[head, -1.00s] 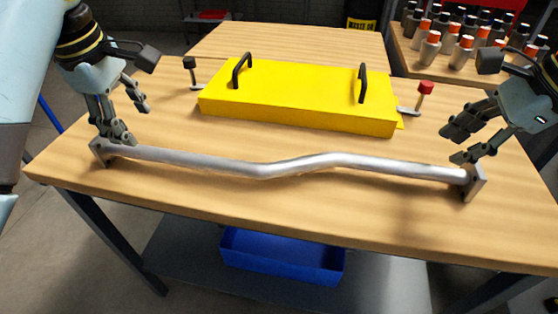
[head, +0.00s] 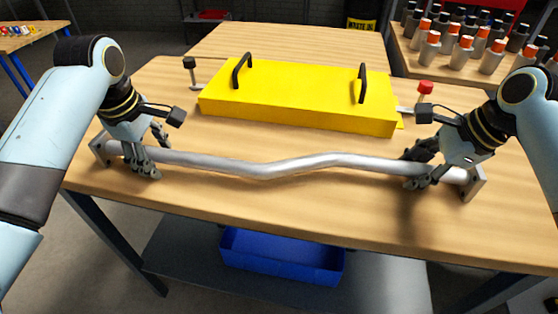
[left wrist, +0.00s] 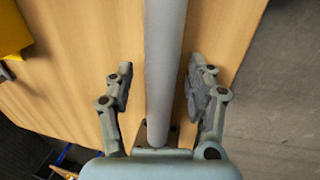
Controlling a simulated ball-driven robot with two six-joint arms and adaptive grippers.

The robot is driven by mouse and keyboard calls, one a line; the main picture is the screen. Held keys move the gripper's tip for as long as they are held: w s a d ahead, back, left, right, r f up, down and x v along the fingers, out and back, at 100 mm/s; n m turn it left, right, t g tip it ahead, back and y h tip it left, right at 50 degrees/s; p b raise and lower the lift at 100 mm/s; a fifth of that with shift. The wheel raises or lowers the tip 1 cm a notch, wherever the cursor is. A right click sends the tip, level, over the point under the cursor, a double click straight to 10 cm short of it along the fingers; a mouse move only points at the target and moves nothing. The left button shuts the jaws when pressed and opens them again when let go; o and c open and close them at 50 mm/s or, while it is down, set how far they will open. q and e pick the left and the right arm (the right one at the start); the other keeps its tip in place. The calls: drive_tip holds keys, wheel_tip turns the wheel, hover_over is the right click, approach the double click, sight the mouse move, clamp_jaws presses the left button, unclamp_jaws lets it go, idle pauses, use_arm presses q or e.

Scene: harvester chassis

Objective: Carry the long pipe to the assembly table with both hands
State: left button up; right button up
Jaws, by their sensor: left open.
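The long grey pipe (head: 265,170) lies along the front of the wooden table, with a bend in its middle and a flat bracket at each end. My left gripper (head: 156,158) is at the pipe's left end, its fingers open on either side of the tube. The left wrist view shows the pipe (left wrist: 165,65) running between the fingers (left wrist: 160,88) with a gap on both sides. My right gripper (head: 411,169) is near the pipe's right end, one finger behind the tube and one in front, apart. Which table is the assembly table, I cannot tell.
A yellow box (head: 290,95) with two black handles sits behind the pipe, with a small clamp on each side. A blue bin (head: 282,258) stands on the lower shelf. A second table (head: 290,42) behind is bare. Bottles (head: 463,50) stand at the back right.

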use_arm(q)
drive_tip(key=shift+c, duration=0.4)
use_arm(e)
drive_tip(key=shift+c, duration=0.4)
use_arm(q)
drive_tip(key=c, duration=0.7)
use_arm(e)
clamp_jaws()
use_arm(q)
clamp_jaws()
drive_tip(key=shift+w+r, duration=0.15)
drive_tip(key=shift+r, duration=0.1)
use_arm(e)
drive_tip(key=shift+w+r, duration=0.1)
drive_tip(key=shift+r, duration=0.05)
